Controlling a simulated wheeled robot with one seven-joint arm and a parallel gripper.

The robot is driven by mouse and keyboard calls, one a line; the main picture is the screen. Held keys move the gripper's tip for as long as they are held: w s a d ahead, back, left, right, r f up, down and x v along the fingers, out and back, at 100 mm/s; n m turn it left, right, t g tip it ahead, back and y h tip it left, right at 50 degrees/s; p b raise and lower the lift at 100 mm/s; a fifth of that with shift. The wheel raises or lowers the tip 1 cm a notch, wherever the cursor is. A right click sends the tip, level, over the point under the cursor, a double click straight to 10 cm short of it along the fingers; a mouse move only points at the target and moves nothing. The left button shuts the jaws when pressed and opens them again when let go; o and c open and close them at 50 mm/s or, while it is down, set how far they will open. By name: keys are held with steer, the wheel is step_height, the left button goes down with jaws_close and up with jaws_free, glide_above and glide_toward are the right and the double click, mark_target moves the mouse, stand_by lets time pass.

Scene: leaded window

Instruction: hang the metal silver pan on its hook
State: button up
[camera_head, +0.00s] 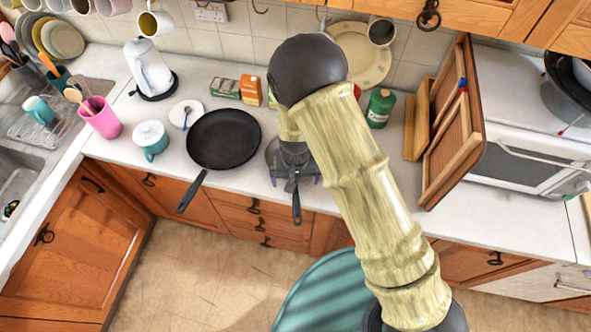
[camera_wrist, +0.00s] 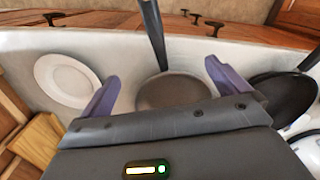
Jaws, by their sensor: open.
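The metal silver pan (camera_wrist: 172,91) lies on the white counter in the wrist view, grey and round, with a dark handle pointing to the counter's front edge. In the head view its handle (camera_head: 296,203) sticks out over that edge, and its body is mostly hidden by my arm and gripper. My gripper (camera_wrist: 162,72) is open and empty, its two purple fingers on either side of the pan in the picture. I cannot tell the height above it. Hooks show on the wall at the top of the head view, one of them (camera_head: 261,9) left of my elbow.
A black frying pan (camera_head: 224,138) lies left of the silver pan. A white plate (camera_wrist: 68,80) lies on its other side. Small boxes (camera_head: 250,90), a green jar (camera_head: 380,108) and a kettle (camera_head: 147,70) stand towards the back. Wooden boards (camera_head: 452,130) stand at right.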

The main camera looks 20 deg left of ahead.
mark_target(296, 194)
steer(key=shift+f, duration=0.2)
step_height(296, 194, down, 10)
steer(key=b, duration=0.7)
steer(key=shift+r+b, duration=0.1)
steer(key=shift+b, duration=0.3)
steer(key=shift+c, duration=0.2)
jaws_close()
stand_by(0.6)
steer(key=shift+r, duration=0.15)
steer(key=shift+r+p, duration=1.95)
steer(key=shift+r, duration=0.5)
